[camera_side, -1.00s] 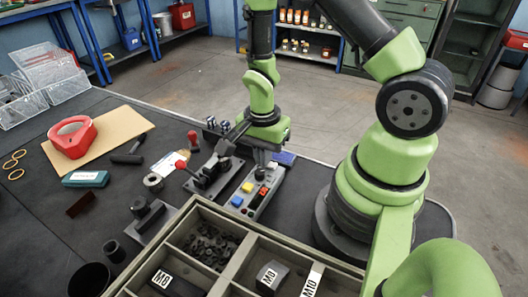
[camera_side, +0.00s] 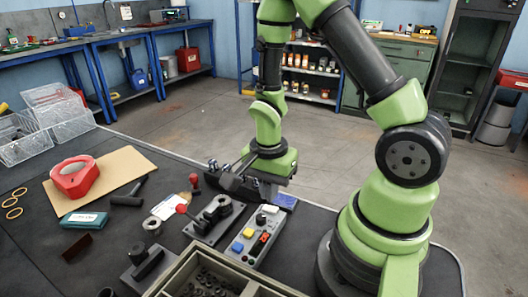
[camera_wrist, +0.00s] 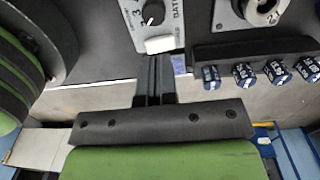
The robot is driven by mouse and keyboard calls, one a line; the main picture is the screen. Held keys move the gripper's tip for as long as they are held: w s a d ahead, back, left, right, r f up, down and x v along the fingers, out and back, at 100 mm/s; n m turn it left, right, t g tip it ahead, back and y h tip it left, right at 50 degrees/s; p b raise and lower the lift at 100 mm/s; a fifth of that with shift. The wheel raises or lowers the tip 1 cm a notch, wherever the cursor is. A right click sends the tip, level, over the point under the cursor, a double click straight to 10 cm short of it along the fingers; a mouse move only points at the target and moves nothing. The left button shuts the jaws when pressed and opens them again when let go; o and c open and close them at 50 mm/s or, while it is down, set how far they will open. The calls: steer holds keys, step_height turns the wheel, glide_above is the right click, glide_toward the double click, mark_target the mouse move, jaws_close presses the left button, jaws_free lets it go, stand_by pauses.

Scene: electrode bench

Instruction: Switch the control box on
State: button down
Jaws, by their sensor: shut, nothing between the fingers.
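The control box (camera_side: 252,243) is a grey box on the dark bench, with a blue button, a yellow button, a red part and a black knob on top. A white switch-like piece (camera_side: 269,209) sits at its far end. In the wrist view the box (camera_wrist: 137,12) shows its numbered dial and the white piece (camera_wrist: 160,44) at its near edge. My gripper (camera_side: 266,192) is shut and empty, just above and behind that far end. In the wrist view its fingertips (camera_wrist: 154,62) lie close to the white piece; I cannot tell whether they touch.
A black fixture with a red-knobbed lever (camera_side: 207,222) stands left of the box. Several blue cylinders (camera_wrist: 243,74) line a dark holder near my gripper. A blue block (camera_side: 285,201) lies just beyond the box. A compartment tray (camera_side: 180,272) is in front.

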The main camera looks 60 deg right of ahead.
step_height(320, 180, up, 11)
steer(key=w, duration=0.1)
steer(key=shift+w, duration=0.4)
steer(key=shift+r, duration=0.15)
step_height(320, 180, up, 8)
steer(key=r+n+t, duration=0.1)
steer(key=n+t, duration=0.3)
steer(key=n, duration=0.3)
glide_above(262, 208)
steer(key=s+a, duration=0.3)
steer(key=s+a+r+n+t+y, duration=0.2)
steer(key=s+a+r+n+t, duration=0.1)
steer(key=n, duration=0.4)
steer(key=shift+s+a+r+t, duration=0.15)
steer(key=shift+s+r+t, duration=0.25)
steer(key=shift+s, duration=0.8)
